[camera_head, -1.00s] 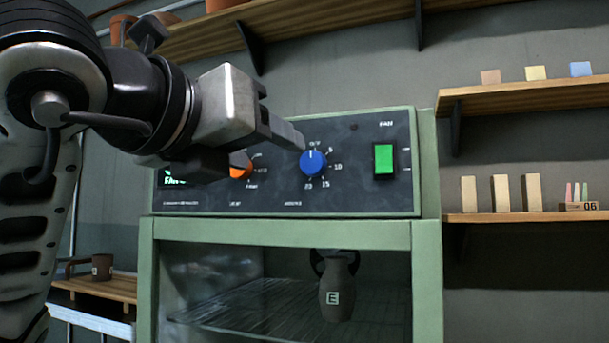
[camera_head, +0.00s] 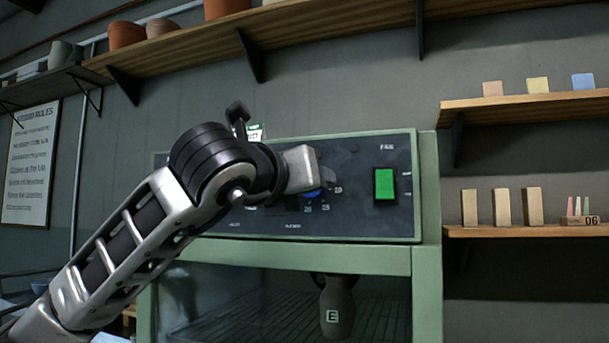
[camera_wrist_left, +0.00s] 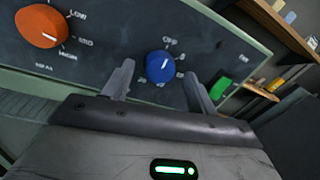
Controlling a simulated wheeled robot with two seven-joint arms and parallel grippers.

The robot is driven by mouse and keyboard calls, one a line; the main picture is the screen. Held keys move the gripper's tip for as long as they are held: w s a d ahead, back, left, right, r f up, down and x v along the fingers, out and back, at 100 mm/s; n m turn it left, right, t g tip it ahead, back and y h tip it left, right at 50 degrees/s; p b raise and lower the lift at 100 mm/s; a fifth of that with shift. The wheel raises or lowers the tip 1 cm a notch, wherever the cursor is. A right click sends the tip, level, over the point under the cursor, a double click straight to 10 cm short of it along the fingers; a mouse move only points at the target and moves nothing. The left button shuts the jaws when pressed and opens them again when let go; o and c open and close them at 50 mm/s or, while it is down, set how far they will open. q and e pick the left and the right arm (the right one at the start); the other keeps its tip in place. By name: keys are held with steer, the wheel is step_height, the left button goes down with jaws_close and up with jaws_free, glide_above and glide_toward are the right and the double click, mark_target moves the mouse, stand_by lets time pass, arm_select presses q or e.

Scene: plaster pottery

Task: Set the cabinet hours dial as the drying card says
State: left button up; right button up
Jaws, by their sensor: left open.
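The blue dial (camera_head: 312,193) is on the cabinet's dark control panel (camera_head: 350,215), mostly hidden behind my left gripper in the head view. In the left wrist view the blue dial (camera_wrist_left: 160,67) shows whole, with a white mark pointing up and to the right. Its small scale numbers are hard to read there. My left gripper (camera_head: 302,172) is at the panel. In the wrist view its open fingers (camera_wrist_left: 158,72) are on either side of the dial, and I cannot tell whether they touch it. No readable drying card shows. My right gripper is not in view.
An orange dial (camera_wrist_left: 42,26) is left of the blue one. A green fan switch (camera_head: 384,184) is to the right. A dark vase marked E (camera_head: 337,305) stands inside the green cabinet (camera_head: 428,270). Small tiles and blocks are on shelves at right; a rules poster (camera_head: 31,165) hangs at left.

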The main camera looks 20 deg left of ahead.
arm_select(q)
steer(key=shift+w, duration=0.4)
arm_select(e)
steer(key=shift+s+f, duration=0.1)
arm_select(q)
steer(key=c, duration=1)
steer(key=shift+m, duration=0.3)
steer(key=m+y+b, duration=0.1)
steer(key=m, duration=0.8)
steer(key=m+y+b, duration=0.1)
steer(key=m, duration=0.7)
steer(key=shift+d+m+g, duration=0.2)
steer(key=shift+m+g, duration=0.2)
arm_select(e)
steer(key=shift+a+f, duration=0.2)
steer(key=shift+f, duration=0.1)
